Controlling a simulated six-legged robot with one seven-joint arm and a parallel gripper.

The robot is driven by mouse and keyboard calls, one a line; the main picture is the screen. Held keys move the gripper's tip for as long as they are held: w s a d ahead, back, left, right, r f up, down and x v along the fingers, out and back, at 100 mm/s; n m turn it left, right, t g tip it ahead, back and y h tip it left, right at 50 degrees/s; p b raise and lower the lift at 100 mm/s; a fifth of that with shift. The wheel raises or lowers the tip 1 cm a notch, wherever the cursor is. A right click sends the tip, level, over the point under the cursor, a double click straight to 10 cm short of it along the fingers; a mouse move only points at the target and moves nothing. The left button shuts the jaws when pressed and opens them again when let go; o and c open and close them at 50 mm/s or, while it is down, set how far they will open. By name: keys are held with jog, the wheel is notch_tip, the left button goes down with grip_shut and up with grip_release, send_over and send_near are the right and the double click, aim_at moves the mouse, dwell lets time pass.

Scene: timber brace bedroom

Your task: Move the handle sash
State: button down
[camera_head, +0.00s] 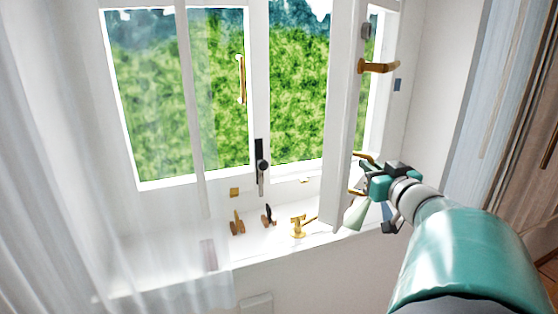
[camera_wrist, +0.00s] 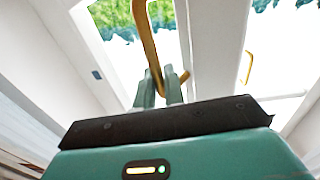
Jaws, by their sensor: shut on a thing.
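The white window sash with the handle (camera_head: 342,120) stands swung inward, edge-on, at the right of the window in the head view. A brass lever handle (camera_head: 378,67) sits high on it. A lower brass pull handle (camera_head: 365,156) is partly hidden by my gripper (camera_head: 362,180). In the wrist view my gripper (camera_wrist: 160,88) is shut on this curved brass handle (camera_wrist: 149,38), with its fingers around the bar near its end. The exact contact is small in the picture.
Another brass handle (camera_head: 241,79) is on the sliding pane, and a black latch (camera_head: 261,165) is on the frame. Several small brass and dark fittings, including a brass one (camera_head: 298,227), stand on the white sill (camera_head: 220,258). A sheer curtain (camera_head: 50,170) hangs left; a wooden panel (camera_head: 535,130) stands right.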

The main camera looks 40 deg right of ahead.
jog(key=shift+r, duration=0.15)
jog(key=c, duration=1.6)
grip_release()
jog(key=v, duration=0.7)
jog(key=shift+s+a, duration=0.15)
jog(key=shift+s, duration=0.05)
